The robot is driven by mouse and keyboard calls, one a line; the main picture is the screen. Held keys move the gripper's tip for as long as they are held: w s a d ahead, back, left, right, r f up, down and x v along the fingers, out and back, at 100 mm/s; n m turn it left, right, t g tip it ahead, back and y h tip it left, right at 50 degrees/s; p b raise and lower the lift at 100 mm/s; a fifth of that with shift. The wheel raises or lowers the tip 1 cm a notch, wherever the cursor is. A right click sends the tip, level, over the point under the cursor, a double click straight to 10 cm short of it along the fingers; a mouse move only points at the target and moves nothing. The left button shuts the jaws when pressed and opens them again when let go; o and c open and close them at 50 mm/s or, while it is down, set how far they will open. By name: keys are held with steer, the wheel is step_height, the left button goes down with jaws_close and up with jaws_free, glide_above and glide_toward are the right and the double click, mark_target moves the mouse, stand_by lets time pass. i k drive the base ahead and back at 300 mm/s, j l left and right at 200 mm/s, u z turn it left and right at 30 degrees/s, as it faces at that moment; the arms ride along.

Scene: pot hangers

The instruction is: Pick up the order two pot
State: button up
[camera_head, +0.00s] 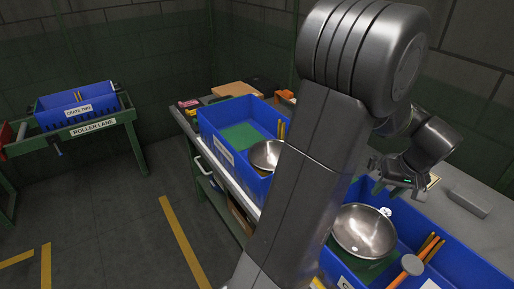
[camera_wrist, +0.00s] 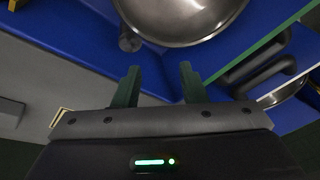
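A shiny steel pot (camera_head: 362,232) sits in the near blue crate (camera_head: 455,262), on a green pad. It also shows at the top of the wrist view (camera_wrist: 195,12), with a short dark stub (camera_wrist: 130,40) at its rim. A second steel pot (camera_head: 266,154) sits in the farther blue crate (camera_head: 222,135), partly hidden by my arm. I cannot tell from any label which is the order two pot. My gripper (camera_wrist: 158,80) is open, its two green fingers apart with nothing between them. In the head view my gripper (camera_head: 385,188) is above the near crate's back edge, behind the near pot.
Orange and yellow sticks and a mallet-like tool (camera_head: 412,265) stand in the near crate, right of the pot. A grey block (camera_head: 469,203) lies on the bench behind. A blue crate marked CRATE TWO (camera_head: 78,107) stands on the roller lane at left. The floor between is clear.

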mark_target(262, 156)
steer(key=i+j, duration=0.75)
steer(key=i, duration=0.15)
steer(key=u, duration=0.05)
